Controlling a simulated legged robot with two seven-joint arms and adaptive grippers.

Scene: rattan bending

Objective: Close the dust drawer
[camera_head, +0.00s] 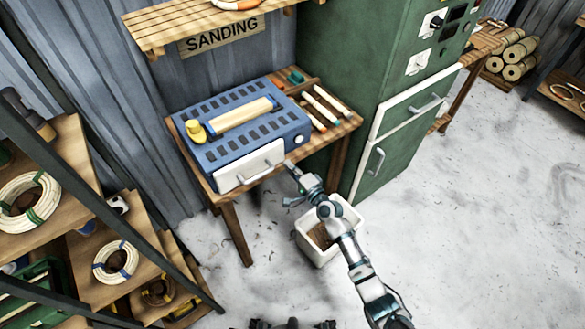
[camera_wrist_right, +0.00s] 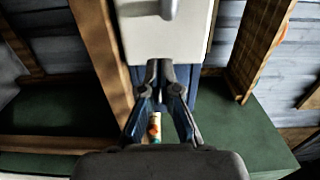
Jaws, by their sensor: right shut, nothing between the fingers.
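The blue sanding machine (camera_head: 225,125) sits on a slatted wooden table. The dust drawer's white front (camera_head: 232,178), with a grey bar handle (camera_head: 255,174), is on its near side. I cannot tell from here how far the drawer stands out. My right gripper (camera_head: 291,166) is shut and empty, close by the right end of the drawer front. In the wrist view its fingertips (camera_wrist_right: 160,64) meet at the edge of the white front (camera_wrist_right: 165,38); whether they touch it is unclear. Part of the handle (camera_wrist_right: 168,8) shows at the top. My left gripper is not in view.
A white bin (camera_head: 326,240) stands on the floor under my right arm. A green cabinet (camera_head: 385,150) with handles stands right of the table. Colored-tipped sticks (camera_head: 325,105) lie on the table. Shelves with rattan coils (camera_head: 115,260) are at left. The right floor is clear.

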